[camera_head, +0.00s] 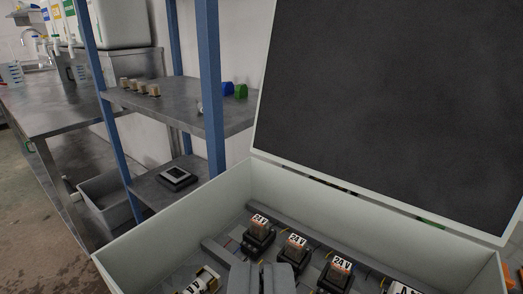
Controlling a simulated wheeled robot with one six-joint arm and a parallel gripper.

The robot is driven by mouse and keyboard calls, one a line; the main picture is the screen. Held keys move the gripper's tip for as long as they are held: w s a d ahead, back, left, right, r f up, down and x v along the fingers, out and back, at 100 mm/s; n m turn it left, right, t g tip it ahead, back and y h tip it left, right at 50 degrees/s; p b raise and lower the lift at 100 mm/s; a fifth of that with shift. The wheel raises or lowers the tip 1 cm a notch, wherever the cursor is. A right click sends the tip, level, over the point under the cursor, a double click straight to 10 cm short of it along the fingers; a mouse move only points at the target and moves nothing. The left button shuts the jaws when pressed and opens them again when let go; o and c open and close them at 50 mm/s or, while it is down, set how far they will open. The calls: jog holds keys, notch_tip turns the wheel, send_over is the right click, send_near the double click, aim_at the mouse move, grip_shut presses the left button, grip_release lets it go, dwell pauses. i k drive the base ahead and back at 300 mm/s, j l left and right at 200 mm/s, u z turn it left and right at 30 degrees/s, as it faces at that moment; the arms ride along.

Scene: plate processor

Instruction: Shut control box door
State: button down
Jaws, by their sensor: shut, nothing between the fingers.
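The control box (180,218) is a pale grey open case at the bottom right. Its door (400,100) stands raised at the back, tilted up from the rear edge, with its dark inner face towards me. Inside the box are several blocks labelled 24 V (297,246) and some wiring. My gripper (262,268) shows at the bottom middle, in front of the box's inside. Its two grey fingers are shut with nothing between them. The front part of the box is cut off by the picture's lower edge.
Behind the box on the left stands a shelf with blue posts (209,90) and grey boards, holding small corks (140,87) and a black device (177,178). A metal bench (60,100) and a grey bin (105,208) are further left. Open floor lies at the lower left.

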aim_at(415, 107)
jog(key=k+l, duration=0.75)
jog(key=k+l+z, duration=0.05)
